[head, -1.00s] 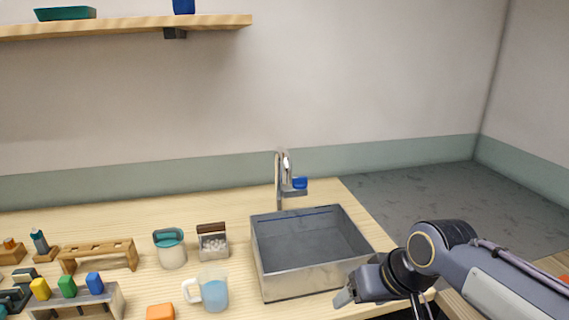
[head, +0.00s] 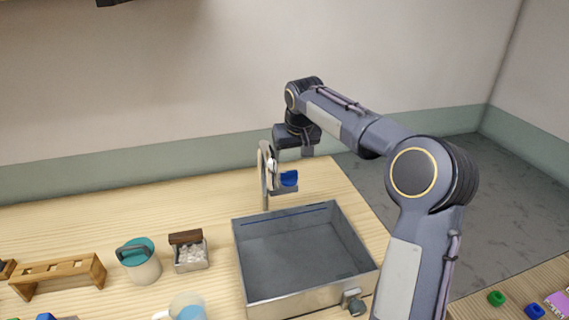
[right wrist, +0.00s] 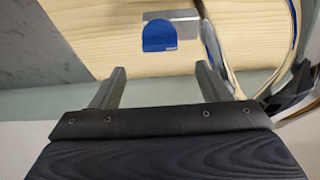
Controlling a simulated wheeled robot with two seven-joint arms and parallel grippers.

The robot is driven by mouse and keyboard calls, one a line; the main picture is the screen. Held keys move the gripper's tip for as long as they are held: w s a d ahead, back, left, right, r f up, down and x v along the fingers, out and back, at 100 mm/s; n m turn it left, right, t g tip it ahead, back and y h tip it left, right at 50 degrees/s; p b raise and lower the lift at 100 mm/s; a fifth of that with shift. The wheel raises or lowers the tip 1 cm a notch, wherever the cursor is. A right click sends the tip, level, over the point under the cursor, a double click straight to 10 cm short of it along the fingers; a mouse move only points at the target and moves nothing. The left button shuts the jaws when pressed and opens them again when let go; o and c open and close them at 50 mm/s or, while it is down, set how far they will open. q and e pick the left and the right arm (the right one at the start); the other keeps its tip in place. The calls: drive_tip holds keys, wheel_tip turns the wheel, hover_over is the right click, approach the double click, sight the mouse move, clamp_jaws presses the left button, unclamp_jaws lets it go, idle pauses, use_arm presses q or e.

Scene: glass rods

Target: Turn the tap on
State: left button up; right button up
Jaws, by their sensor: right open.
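The chrome tap (head: 264,178) stands behind the sink's back left corner, with a blue lever (head: 288,179) on its right side. My right gripper (head: 292,155) is high at the tap, just above the blue lever, pointing down. In the right wrist view, my right gripper (right wrist: 160,70) is open with nothing between its fingers. The blue lever (right wrist: 172,37) lies beyond the fingertips, apart from them, and the curved chrome tap (right wrist: 222,52) passes beside the right finger. My left gripper is not in view.
The grey sink (head: 300,245) is empty. Left of it stand a box of white pieces (head: 191,257), a teal-lidded jar (head: 141,262), a mug of blue liquid (head: 187,308) and a wooden rack (head: 60,272). The counter behind these is clear.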

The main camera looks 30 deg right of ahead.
sight(289, 171)
drive_tip(key=x, duration=0.7)
drive_tip(key=shift+f+p, duration=0.15)
drive_tip(key=shift+p, duration=0.25)
drive_tip(key=c, duration=1)
